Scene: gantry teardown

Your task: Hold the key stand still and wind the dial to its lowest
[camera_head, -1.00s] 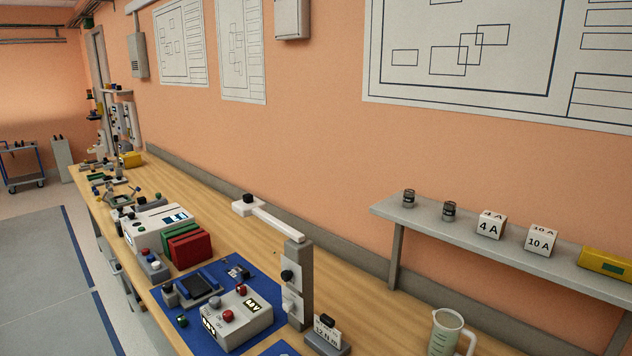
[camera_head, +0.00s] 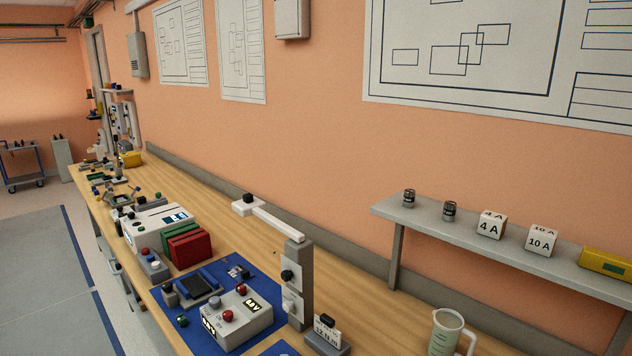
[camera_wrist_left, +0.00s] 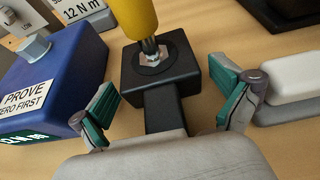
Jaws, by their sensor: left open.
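In the left wrist view, a black square block (camera_wrist_left: 160,72) with a metal nut on top stands on the wooden bench; it looks like the key stand. A yellow handle (camera_wrist_left: 134,16) rises from the nut, its top cut off by the frame. A black bar (camera_wrist_left: 165,108) runs from the block towards my left gripper (camera_wrist_left: 168,103). The gripper is open, its green-padded fingers apart on either side of the bar and clear of the block. A blue box (camera_wrist_left: 55,75) with a grey knob (camera_wrist_left: 34,46) stands to the left. I cannot tell which part is the dial. My right gripper is not in view.
A white-grey block (camera_wrist_left: 295,90) lies close to the right finger. A 12 N m card (camera_wrist_left: 84,9) is at the wrist view's top left. The head view shows the long bench, with a blue mat (camera_head: 255,262), a grey post (camera_head: 299,290) and a jug (camera_head: 447,335).

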